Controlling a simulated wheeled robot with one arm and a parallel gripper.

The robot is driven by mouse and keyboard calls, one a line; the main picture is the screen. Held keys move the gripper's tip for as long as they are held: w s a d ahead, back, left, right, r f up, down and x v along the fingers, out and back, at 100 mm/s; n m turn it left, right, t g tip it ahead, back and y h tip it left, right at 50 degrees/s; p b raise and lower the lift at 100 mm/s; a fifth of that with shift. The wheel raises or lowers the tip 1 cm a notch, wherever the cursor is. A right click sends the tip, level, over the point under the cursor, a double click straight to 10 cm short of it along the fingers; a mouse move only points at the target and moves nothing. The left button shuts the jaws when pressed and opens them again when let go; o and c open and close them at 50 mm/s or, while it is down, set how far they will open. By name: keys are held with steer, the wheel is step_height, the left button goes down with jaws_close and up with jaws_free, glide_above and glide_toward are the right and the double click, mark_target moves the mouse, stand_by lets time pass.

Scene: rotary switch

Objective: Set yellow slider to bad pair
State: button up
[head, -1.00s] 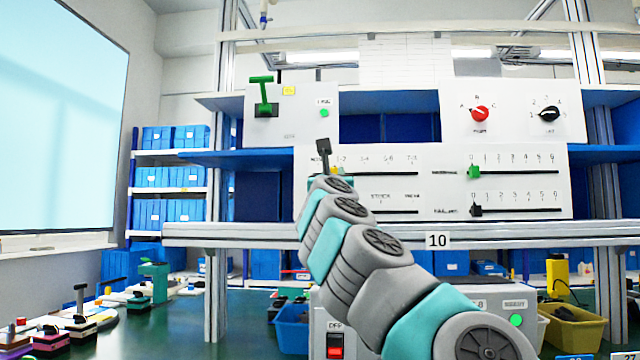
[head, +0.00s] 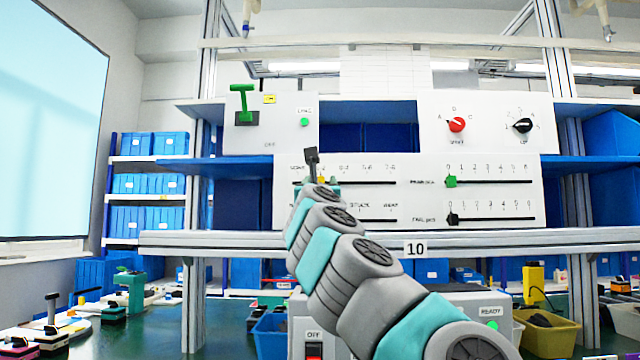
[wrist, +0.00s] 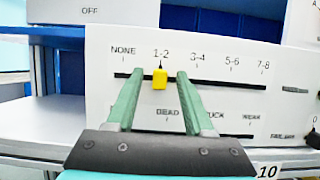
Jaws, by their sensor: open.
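The yellow slider (wrist: 160,79) sits on the upper slot of a white panel (wrist: 103,58), under the label "1-2" in the wrist view. That slot has the labels NONE, 1-2, 3-4, 5-6 and 7-8 above it. My gripper (wrist: 155,75) is open, with one green finger on each side of the yellow slider. I cannot tell whether either finger touches it. A lower slot with labels including "DEAD" is partly hidden by my gripper. In the head view my arm covers part of the panel, and a little of the yellow slider (head: 321,180) shows.
A green slider (head: 451,181) and a black slider (head: 453,219) sit on slots to the right. Above are a red knob (head: 457,125), a black knob (head: 522,125) and a green lever (head: 243,102). A shelf edge (head: 190,240) runs below the panels.

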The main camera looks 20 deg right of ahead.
steer(key=b+v, duration=0.2)
steer(key=v, duration=0.5)
steer(key=shift+s, duration=0.3)
steer(key=shift+a+f, duration=0.1)
stand_by(0.3)
